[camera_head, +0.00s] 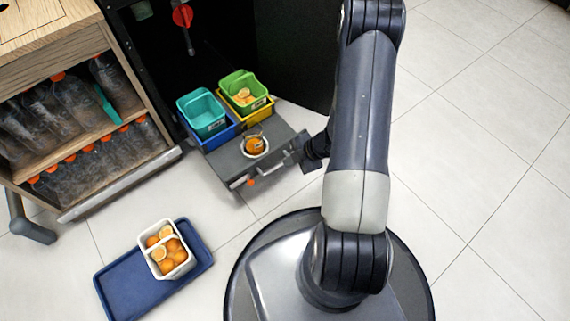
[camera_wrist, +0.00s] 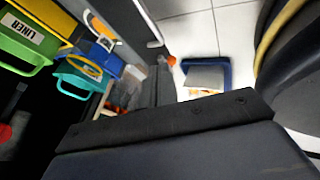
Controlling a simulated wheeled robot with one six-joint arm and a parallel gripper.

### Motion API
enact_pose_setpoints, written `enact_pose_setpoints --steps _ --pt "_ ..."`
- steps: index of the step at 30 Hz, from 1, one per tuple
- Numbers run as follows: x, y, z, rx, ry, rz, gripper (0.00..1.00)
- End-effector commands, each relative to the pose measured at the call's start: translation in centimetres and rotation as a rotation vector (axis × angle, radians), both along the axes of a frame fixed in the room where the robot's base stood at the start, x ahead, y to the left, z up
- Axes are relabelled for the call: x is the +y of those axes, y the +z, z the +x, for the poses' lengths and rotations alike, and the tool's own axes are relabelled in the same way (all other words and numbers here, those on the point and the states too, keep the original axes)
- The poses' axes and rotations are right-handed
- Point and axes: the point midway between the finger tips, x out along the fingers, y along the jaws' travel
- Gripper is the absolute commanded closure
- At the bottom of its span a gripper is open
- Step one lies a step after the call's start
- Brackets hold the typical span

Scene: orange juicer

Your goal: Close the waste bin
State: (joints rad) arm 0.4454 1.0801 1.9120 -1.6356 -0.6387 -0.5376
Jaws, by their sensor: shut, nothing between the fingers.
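The waste bin (camera_head: 222,160) is a grey pull-out unit that stands out from the dark cabinet in the head view. Its inserts are a blue bin (camera_head: 222,138) with a teal tub (camera_head: 202,112) and a yellow bin (camera_head: 262,112) with a green tub (camera_head: 240,82) holding orange pieces. A pale bar handle (camera_head: 268,171) is on its front. My gripper (camera_head: 304,153) is shut and empty at the front right corner of the bin, close to the handle; I cannot tell whether it touches. The wrist view shows my dark gripper (camera_wrist: 165,122) large at the bottom.
A round cup with an orange (camera_head: 255,145) sits on the grey unit. A blue tray (camera_head: 125,283) with a white box of oranges (camera_head: 167,250) lies on the floor at lower left. A wooden bottle shelf (camera_head: 75,55) stands left. The tiled floor at right is clear.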

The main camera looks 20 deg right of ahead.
Motion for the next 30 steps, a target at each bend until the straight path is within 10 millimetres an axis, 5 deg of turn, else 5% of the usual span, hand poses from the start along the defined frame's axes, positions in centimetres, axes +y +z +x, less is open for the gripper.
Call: enact_pose_setpoints --steps 12,21,30 --pt "4.2 -7.1 2.7 0.001 0.001 0.002 1.00" --pt "5.2 -6.6 6.0 -0.002 0.000 0.001 1.00" --pt "5.3 -6.5 6.6 0.000 -0.004 0.003 1.00"
